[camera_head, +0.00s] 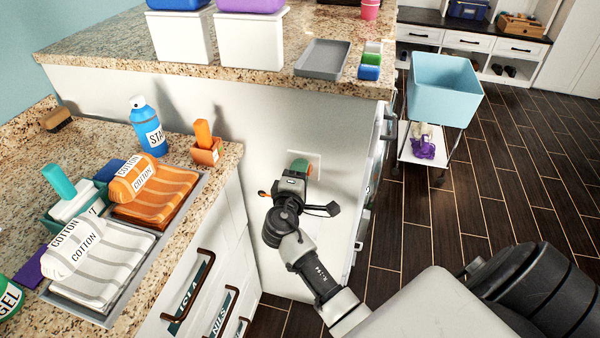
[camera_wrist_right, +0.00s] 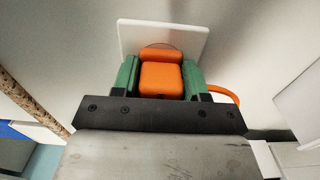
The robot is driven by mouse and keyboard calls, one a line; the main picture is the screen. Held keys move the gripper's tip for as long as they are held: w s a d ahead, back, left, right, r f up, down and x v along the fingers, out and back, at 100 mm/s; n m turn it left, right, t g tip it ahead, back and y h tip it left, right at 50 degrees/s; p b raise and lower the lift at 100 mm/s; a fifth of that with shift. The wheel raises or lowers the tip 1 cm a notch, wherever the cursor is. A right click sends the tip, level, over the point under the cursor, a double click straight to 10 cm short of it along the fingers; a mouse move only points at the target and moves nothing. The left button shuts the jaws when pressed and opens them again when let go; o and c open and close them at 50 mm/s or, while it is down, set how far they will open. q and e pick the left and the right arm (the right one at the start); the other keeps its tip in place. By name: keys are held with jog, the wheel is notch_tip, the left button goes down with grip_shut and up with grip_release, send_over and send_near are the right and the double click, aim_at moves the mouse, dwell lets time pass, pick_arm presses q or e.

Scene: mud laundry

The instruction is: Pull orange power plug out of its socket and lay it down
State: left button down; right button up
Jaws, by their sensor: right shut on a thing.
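The orange power plug (camera_wrist_right: 161,80) sits between the green finger pads of my right gripper (camera_wrist_right: 160,82), which is shut on it. The plug is up against the white socket plate (camera_wrist_right: 188,35); whether its pins are fully in cannot be seen. An orange cord (camera_wrist_right: 226,95) curves out to the right of the plug. In the head view my right gripper (camera_head: 299,168) reaches the socket plate (camera_head: 317,160) on the white side panel below the upper counter, and hides most of the plug. My left gripper is not in view.
The lower granite counter on the left holds a blue spray bottle (camera_head: 147,126), an orange container (camera_head: 206,150) and a tray (camera_head: 112,316) of folded towels. Drawers with handles (camera_head: 188,285) lie below. A cart with a light blue bin (camera_head: 445,90) stands right; dark floor is open there.

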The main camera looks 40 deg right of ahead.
jog(key=v, duration=0.6)
dwell(1.0)
dwell(0.5)
jog(key=s+a+r+n+t+y+p, duration=0.3)
jog(key=s+a+r+n+t+y, duration=0.3)
jog(key=s+a+n+y, duration=0.4)
jog(key=s+r+y, duration=0.1)
jog(key=s+y, duration=0.1)
jog(key=y, duration=0.1)
jog(key=shift+s+a+y, duration=0.2)
jog(key=shift+y, duration=0.2)
